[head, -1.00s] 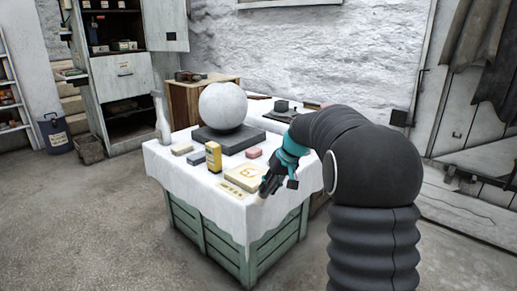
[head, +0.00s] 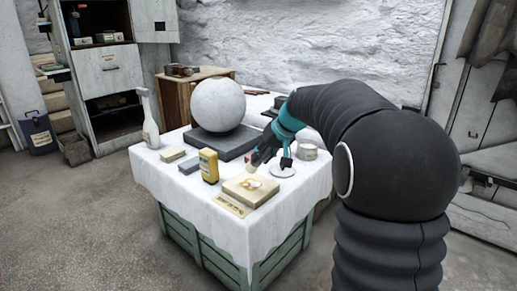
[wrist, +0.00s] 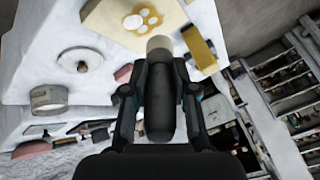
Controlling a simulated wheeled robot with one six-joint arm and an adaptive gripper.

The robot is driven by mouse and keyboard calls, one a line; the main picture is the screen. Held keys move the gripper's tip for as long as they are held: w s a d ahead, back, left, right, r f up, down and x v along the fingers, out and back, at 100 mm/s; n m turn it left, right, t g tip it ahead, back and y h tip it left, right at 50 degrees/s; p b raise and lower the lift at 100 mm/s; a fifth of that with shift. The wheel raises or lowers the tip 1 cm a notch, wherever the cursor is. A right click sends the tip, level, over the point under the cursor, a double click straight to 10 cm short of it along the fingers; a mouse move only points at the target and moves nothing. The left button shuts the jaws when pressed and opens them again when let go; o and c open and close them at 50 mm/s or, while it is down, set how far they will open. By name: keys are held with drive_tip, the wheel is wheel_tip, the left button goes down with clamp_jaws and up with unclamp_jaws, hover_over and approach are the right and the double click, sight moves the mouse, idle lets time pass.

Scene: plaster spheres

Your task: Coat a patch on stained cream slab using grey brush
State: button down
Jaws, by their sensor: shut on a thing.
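The stained cream slab (head: 263,191) lies on the white-draped table, with a pale paw-like stain on top. It also shows at the top of the wrist view (wrist: 108,18). My gripper (head: 262,154) is above the slab's far side in the head view. It is shut on the grey brush (wrist: 160,105), whose dark handle lies between the fingers. The brush's pale tip (wrist: 159,45) points toward the slab and overlaps its edge in the wrist view. I cannot tell whether the tip touches the slab.
A white lid with a knob (head: 283,171) and a tin (head: 306,152) are to the right. A pink block (wrist: 124,73) lies near the gripper. A large plaster sphere (head: 218,105) stands behind on a dark base.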

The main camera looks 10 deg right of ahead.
drive_tip(key=shift+w+f, duration=0.1)
drive_tip(key=shift+f, duration=0.1)
drive_tip(key=shift+f+b, duration=2.65)
drive_tip(key=shift+f, duration=0.55)
drive_tip(key=shift+s, duration=0.2)
drive_tip(key=shift+s+f, duration=0.1)
drive_tip(key=shift+f, duration=0.1)
drive_tip(key=shift+s+d+f+b, duration=0.15)
drive_tip(key=shift+s+d+b, duration=0.35)
drive_tip(key=shift+s+b, duration=0.05)
drive_tip(key=shift+w+a+p, duration=0.6)
drive_tip(key=shift+w+a, duration=0.4)
drive_tip(key=shift+w, duration=0.25)
